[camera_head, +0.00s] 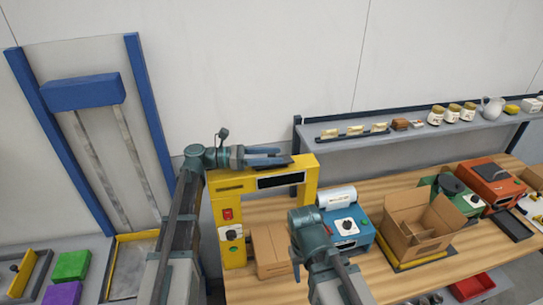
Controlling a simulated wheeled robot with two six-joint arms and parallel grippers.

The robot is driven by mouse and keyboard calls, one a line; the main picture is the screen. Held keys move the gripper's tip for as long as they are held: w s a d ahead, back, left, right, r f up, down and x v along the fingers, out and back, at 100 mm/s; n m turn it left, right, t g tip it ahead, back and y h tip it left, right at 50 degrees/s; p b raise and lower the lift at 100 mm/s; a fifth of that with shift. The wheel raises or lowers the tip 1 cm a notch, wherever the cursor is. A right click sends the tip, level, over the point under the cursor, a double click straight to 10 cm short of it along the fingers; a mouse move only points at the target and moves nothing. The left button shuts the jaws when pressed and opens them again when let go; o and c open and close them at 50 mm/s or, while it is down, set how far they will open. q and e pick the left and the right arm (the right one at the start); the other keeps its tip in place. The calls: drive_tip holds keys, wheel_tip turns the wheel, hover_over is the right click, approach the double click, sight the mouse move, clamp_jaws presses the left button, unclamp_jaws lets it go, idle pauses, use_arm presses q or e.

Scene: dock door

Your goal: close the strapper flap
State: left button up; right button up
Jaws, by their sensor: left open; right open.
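The strapper (225,210) looks to be the yellow arch-shaped machine standing on the wooden bench, with a red button and a dial on its left post. A dark rectangular panel or opening (279,180) with a pale edge is on its top beam. I cannot tell whether this is the flap or how far any flap is open. My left gripper (285,155) is open over the top edge of the beam, its fingers pointing right; I cannot tell if they touch it. My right gripper (303,214) is lower, in front of the arch's right post, its fingers mostly hidden.
A cardboard box (268,250) stands beneath the arch. A blue machine (347,228) stands just right of it, then an open carton (415,222). A shelf (350,145) with jars runs behind. A blue-framed door (150,110) is at left.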

use_arm(q)
drive_tip(key=a, duration=0.4)
drive_tip(key=s+a, duration=0.1)
drive_tip(key=a, duration=0.4)
drive_tip(key=s+a, duration=0.1)
drive_tip(key=a, duration=0.3)
drive_tip(key=shift+s+a+r, duration=0.1)
drive_tip(key=shift+a, duration=0.2)
